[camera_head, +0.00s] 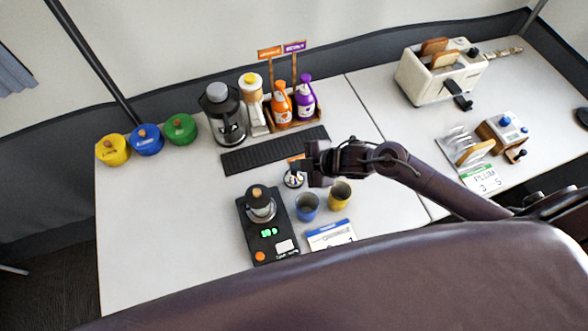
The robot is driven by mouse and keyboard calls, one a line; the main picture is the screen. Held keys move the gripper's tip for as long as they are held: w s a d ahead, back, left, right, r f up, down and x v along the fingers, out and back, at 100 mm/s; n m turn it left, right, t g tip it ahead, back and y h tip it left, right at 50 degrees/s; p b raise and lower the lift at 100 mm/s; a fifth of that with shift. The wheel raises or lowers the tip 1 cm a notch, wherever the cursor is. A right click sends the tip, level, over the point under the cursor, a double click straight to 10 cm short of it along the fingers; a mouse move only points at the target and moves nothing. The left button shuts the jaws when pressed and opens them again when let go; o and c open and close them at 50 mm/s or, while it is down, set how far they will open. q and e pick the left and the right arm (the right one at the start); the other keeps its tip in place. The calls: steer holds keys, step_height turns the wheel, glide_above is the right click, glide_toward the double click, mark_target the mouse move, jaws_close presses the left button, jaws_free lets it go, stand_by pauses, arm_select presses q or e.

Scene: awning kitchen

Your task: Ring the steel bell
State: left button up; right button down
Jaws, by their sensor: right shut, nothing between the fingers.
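A small round object, apparently the steel bell (292,180), stands on the white table just in front of the black mat. It is small in the picture and partly covered by my right gripper. My right gripper (308,166) comes in from the right and is shut with nothing in it. Its fingertips are over or right beside the bell; I cannot tell whether they touch it. My left gripper is not in view.
A black scale (262,245) with a steel-and-glass pot (260,205) stands to the left. A blue cup (306,206) and a yellow cup (340,194) stand close in front. Behind are a black mat (250,158), a coffee press (222,118) and syrup bottles (282,104).

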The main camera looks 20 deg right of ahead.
mark_target(298, 175)
stand_by(0.4)
steer(key=shift+f, duration=0.4)
steer(key=shift+f+b, duration=0.4)
steer(key=shift+b, duration=0.05)
stand_by(0.4)
stand_by(0.3)
steer(key=shift+r+p, duration=0.85)
step_height(298, 175, up, 5)
steer(key=p, duration=0.4)
steer(key=shift+p, duration=0.4)
